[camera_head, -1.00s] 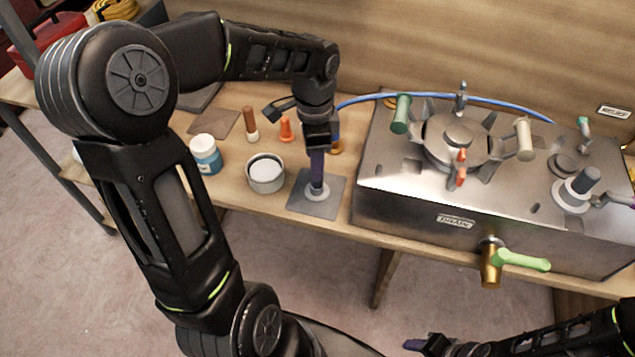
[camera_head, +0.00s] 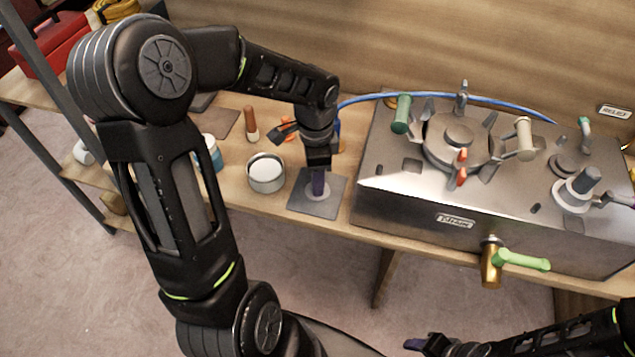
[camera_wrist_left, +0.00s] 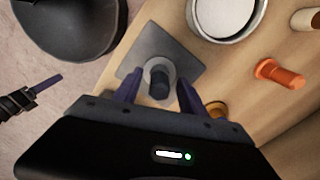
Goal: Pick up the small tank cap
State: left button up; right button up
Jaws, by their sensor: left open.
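The small tank cap (camera_wrist_left: 160,78), a dark knob on a pale round flange, stands on a grey square mat (camera_wrist_left: 137,48) in the left wrist view. In the head view its flange (camera_head: 311,196) shows on the mat (camera_head: 301,207), with the knob mostly hidden by my fingers. My left gripper (camera_head: 318,182) points down over the cap. In the wrist view my left gripper (camera_wrist_left: 155,92) is open, a finger on each side of the knob; I cannot tell whether they touch it. My right gripper (camera_head: 424,342) is low at the bottom edge, partly seen.
A metal tank (camera_head: 400,205) with a clamped lid and a similar knob (camera_head: 586,180) stands right of the mat. A round tin (camera_head: 267,186) and a blue jar (camera_head: 215,158) stand left of it. An orange plug (camera_wrist_left: 278,73) lies nearby. The bench's front edge is close.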

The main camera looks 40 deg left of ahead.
dwell(0.4)
pick_arm(q)
grip_shut()
dwell(0.4)
